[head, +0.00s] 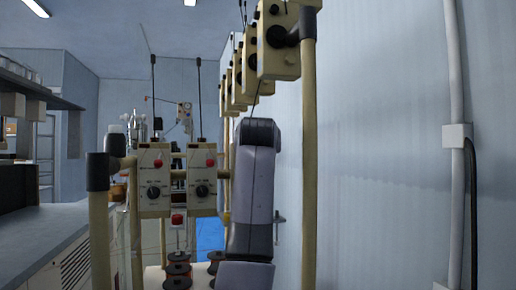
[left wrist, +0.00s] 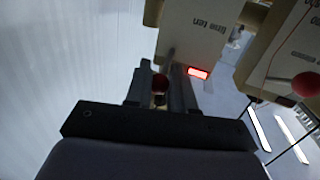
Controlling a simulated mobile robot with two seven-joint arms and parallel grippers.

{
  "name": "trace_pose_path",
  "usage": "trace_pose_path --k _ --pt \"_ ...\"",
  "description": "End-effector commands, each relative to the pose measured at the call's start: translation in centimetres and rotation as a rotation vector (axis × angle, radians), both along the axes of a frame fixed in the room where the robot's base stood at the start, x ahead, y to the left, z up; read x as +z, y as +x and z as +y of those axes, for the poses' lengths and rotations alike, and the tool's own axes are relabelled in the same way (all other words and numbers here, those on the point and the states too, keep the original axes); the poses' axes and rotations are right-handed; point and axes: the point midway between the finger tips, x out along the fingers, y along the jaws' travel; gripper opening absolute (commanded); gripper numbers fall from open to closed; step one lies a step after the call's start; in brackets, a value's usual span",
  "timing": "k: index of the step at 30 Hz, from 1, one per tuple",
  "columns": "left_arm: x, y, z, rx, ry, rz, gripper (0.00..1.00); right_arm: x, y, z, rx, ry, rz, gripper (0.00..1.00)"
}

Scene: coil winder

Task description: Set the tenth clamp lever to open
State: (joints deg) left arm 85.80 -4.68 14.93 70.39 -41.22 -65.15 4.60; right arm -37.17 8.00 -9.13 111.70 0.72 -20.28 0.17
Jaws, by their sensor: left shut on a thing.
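The lever is just below a cream box (left wrist: 205,30) whose upside-down label reads "line ten". A lit red indicator (left wrist: 198,72) is on the box's edge, right of the fingers. The fingers hide much of the lever, so I cannot tell its setting. In the head view a grey arm of mine (head: 252,190) rises at the centre; its gripper is not visible there. My right gripper is in neither view.
Another cream box with a red knob (left wrist: 306,85) is close on the right in the left wrist view. In the head view, cream control boxes (head: 154,180) stand left of the arm, with upper boxes (head: 278,40) above and cream posts (head: 309,170) beside it. Dark spools (head: 178,270) are below.

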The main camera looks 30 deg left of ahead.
Motion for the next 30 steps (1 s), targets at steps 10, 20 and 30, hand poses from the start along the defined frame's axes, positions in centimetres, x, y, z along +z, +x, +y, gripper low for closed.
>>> trace_pose_path --k 10,20,30 --pt "0.09 0.08 0.05 -0.002 -0.025 0.018 0.00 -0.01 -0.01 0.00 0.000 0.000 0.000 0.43" --pt "0.10 0.06 0.09 -0.001 -0.024 0.016 0.48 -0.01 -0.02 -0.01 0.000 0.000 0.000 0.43" --pt "0.08 -0.30 -0.15 0.000 -0.021 0.015 0.48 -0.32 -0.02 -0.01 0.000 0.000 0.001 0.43"
